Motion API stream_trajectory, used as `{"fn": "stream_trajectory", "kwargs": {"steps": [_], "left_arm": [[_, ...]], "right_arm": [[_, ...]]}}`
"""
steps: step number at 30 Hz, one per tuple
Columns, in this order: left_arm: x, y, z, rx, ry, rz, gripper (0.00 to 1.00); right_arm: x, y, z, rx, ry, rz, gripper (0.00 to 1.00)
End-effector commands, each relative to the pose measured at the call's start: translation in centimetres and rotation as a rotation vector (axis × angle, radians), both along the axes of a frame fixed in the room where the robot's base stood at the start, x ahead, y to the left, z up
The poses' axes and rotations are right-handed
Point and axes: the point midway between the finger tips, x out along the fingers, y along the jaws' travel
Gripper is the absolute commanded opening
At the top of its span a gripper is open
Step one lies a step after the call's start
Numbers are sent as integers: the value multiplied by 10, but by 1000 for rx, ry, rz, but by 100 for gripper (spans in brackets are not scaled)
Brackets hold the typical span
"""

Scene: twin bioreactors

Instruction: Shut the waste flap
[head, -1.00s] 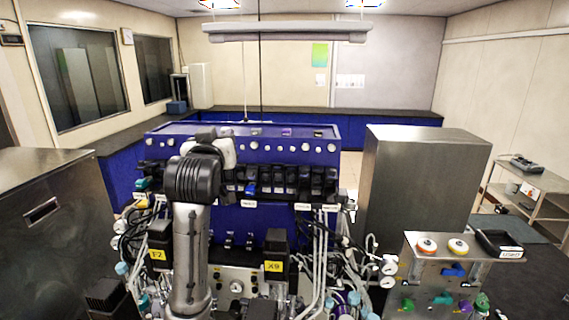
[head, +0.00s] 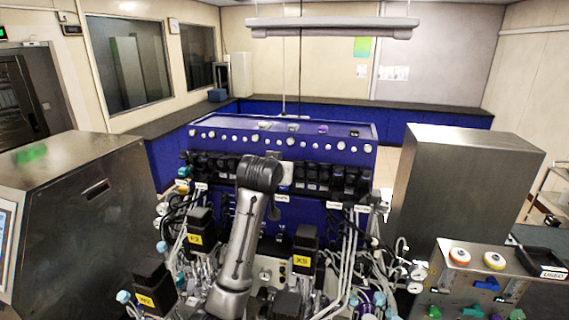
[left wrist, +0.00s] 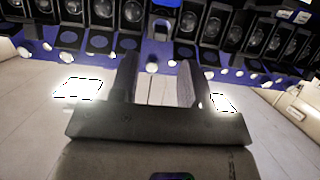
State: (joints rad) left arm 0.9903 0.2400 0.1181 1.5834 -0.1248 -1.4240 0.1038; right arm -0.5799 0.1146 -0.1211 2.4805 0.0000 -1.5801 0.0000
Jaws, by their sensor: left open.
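I cannot make out a waste flap for certain in either view. In the left wrist view, my left gripper (left wrist: 158,78) is open, with nothing between its two dark fingers. Beyond them is the blue bioreactor panel with its row of black units, seen upside down. In the head view, an arm of mine rises in front of the blue bioreactor bench (head: 290,135), and its gripper is hidden behind the wrist. My right gripper is not in view.
A steel cabinet (head: 75,205) stands at the left and a tall steel box (head: 465,195) at the right. Tubes and yellow-labelled black units (head: 195,240) crowd the front. A black tray marked USED (head: 540,262) sits on a steel stand at the lower right.

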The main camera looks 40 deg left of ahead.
Motion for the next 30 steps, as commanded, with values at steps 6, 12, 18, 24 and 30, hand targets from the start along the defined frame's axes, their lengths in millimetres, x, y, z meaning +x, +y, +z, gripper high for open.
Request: {"fn": "stream_trajectory", "kwargs": {"steps": [6,12,18,24,30], "left_arm": [[29,13,-11,0,2,1,43],[42,19,-18,1,1,1,43],[47,21,-21,0,-1,0,43],[48,21,-22,0,-1,0,43],[48,21,-22,0,-1,0,30]], "right_arm": [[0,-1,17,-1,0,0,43],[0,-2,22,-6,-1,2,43],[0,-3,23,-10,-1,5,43],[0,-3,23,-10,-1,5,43],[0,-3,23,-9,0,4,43]]}}
